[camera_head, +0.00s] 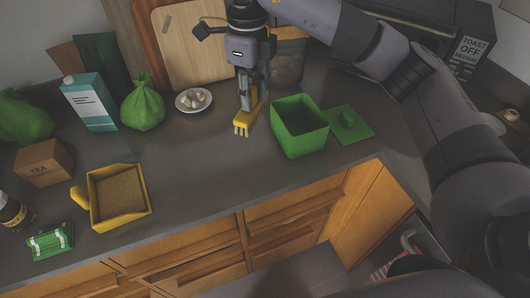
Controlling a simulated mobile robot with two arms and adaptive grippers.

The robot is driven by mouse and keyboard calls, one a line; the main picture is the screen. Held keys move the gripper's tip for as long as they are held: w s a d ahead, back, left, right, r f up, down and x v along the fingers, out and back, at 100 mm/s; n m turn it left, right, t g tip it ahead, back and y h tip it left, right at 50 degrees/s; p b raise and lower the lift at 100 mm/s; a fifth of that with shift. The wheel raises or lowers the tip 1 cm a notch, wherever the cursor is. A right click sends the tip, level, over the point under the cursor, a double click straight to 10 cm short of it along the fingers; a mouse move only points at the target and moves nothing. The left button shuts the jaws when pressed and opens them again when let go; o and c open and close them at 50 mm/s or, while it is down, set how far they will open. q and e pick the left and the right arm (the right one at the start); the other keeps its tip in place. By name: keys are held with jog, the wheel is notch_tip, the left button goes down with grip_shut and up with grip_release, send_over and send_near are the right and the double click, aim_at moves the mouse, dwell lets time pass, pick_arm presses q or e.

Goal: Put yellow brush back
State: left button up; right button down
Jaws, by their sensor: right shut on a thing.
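The yellow brush (245,119) has pale bristles at its lower left end. My right gripper (248,100) is shut on the brush and holds it at the counter, between the small white plate and the green box. I cannot tell whether the bristles touch the counter. A yellow dustpan (120,195) with a brown inside lies on the counter at the left front, its handle pointing left. My left gripper is not in view.
An open green box (299,127) stands right of the brush, with its green lid (348,124) beside it. A plate (194,101) of garlic, a green bag (143,105), a carton (90,102) and a tea box (43,163) stand left. The middle counter is clear.

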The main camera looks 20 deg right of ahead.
jog(key=f, duration=0.7)
jog(key=shift+a+f+p, duration=0.1)
jog(key=shift+a+p, duration=0.1)
jog(key=shift+p, duration=0.2)
jog(key=f+p, duration=0.1)
jog(key=f, duration=0.4)
jog(key=f+p, duration=0.2)
jog(key=f, duration=0.3)
jog(key=shift+d+f, duration=0.2)
jog(key=shift+f, duration=0.35)
jog(key=c, duration=1.2)
grip_release()
jog(key=shift+c, duration=0.2)
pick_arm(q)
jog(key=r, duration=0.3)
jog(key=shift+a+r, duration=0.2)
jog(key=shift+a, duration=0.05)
